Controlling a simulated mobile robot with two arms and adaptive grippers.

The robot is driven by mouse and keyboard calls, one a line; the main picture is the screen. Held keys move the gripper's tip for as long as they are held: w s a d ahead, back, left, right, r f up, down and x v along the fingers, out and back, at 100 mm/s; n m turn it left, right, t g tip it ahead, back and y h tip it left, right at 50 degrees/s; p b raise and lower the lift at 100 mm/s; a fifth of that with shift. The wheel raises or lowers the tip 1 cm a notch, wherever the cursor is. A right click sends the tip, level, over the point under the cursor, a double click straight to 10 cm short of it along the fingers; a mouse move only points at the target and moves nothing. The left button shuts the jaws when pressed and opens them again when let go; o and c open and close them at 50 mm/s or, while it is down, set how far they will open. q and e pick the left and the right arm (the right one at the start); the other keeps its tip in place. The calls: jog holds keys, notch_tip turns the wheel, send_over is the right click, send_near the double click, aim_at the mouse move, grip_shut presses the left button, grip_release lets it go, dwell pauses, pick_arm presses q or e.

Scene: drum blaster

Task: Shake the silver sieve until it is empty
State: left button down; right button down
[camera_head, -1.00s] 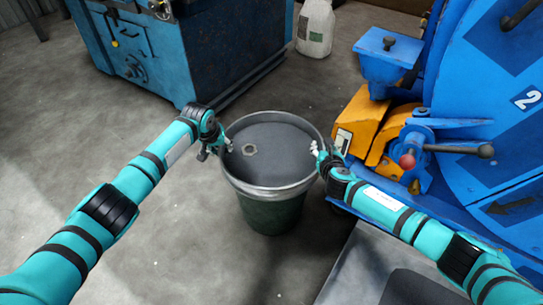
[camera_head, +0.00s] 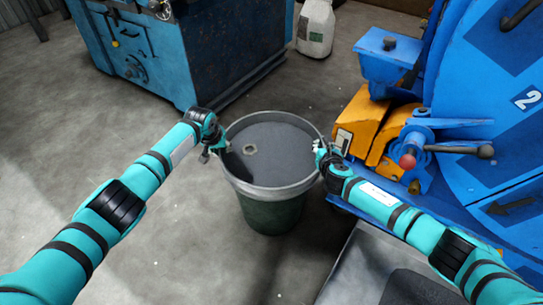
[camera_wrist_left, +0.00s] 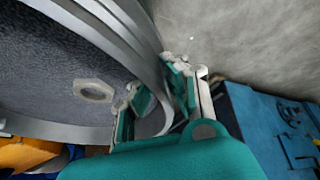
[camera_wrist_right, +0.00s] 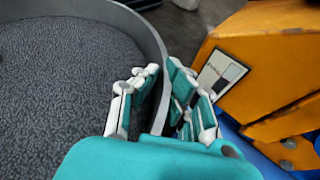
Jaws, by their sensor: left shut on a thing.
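The silver sieve (camera_head: 238,178) is a round metal ring on top of a dark green bin (camera_head: 272,215). A single hexagonal nut (camera_head: 250,149) lies inside on the dark grey surface, left of centre; it also shows in the left wrist view (camera_wrist_left: 94,90). My left gripper (camera_head: 211,153) is shut on the left side of the rim, one finger inside and one outside (camera_wrist_left: 155,85). My right gripper (camera_head: 320,152) straddles the right side of the rim (camera_wrist_right: 160,85); whether its fingers press on it is unclear.
A blue machine (camera_head: 490,130) with an orange part (camera_head: 362,120) and a red-knobbed lever (camera_head: 407,161) stands close on the right. A blue cabinet (camera_head: 235,50) stands behind left, with a white canister (camera_head: 315,28) beside it. The concrete floor at left is clear.

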pick_arm(q)
jog(key=shift+d, duration=0.2)
jog(key=shift+r, duration=0.2)
pick_arm(e)
jog(key=shift+a+r, duration=0.1)
jog(key=shift+r, duration=0.15)
pick_arm(q)
jog(key=shift+r+p, duration=0.1)
jog(key=shift+p, duration=0.2)
pick_arm(e)
jog(key=shift+w+r, duration=0.1)
